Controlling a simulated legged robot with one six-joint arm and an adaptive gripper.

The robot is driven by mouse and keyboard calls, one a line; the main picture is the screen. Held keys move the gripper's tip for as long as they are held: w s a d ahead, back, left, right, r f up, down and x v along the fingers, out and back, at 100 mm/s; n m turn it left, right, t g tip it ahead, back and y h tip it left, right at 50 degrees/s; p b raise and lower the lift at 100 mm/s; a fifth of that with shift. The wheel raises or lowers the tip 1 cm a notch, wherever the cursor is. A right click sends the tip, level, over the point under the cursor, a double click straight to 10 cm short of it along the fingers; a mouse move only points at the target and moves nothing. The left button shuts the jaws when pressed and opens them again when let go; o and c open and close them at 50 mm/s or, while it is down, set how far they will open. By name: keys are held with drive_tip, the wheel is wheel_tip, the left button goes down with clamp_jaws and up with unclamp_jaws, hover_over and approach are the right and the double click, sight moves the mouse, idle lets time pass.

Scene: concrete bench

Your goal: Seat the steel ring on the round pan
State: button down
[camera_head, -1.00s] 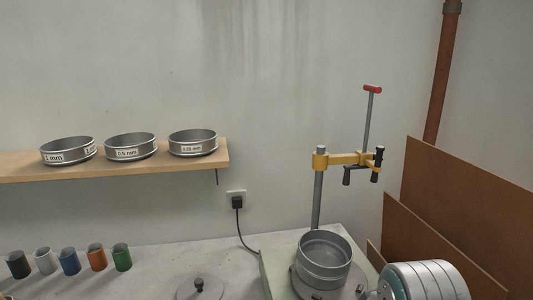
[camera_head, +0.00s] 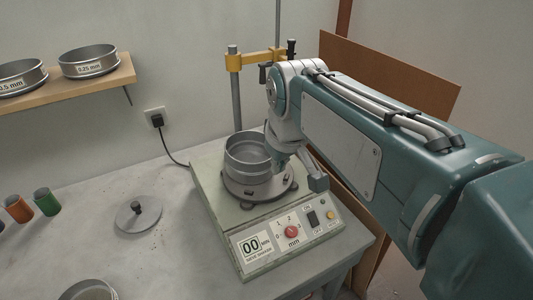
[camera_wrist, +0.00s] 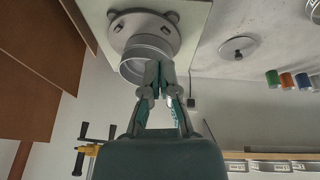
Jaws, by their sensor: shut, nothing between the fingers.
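A grey steel round vessel (camera_head: 247,160) stands on the round plate of the shaker. A rim line partway up its wall suggests a ring over a pan, but I cannot tell for sure where one ends and the other begins. It also shows in the wrist view (camera_wrist: 140,62), upside down. My gripper (camera_head: 279,162) is beside the vessel's right side in the head view, its tips partly hidden by my arm. In the wrist view the two fingers (camera_wrist: 160,64) are shut and empty, close against or just beside the vessel wall; contact is unclear.
The shaker (camera_head: 212,200) has a control panel and a clamp post (camera_head: 236,90) behind. A knobbed lid (camera_head: 138,215) lies on the bench. Another round steel vessel (camera_head: 88,291) is cut off at the bottom edge. Sieves (camera_head: 88,61) sit on the shelf. Brown boards (camera_head: 385,75) stand behind my arm.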

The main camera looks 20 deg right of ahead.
drive_tip(key=w+d+f+n+g, duration=0.1)
drive_tip(key=w+f+n+g, duration=0.15)
drive_tip(key=w, duration=0.95)
drive_tip(key=w+d+f+n+g, duration=0.1)
drive_tip(key=w+f+n, duration=0.25)
drive_tip(key=w, duration=0.75)
drive_tip(key=f, duration=0.8)
drive_tip(key=shift+a, duration=0.2)
drive_tip(key=shift+s+d+f, duration=0.1)
drive_tip(key=shift+d+f, duration=0.05)
drive_tip(key=shift+f, duration=0.45)
drive_tip(key=shift+s+d+r, duration=0.15)
drive_tip(key=shift+s+d, duration=1.1)
drive_tip(key=shift+d, duration=0.05)
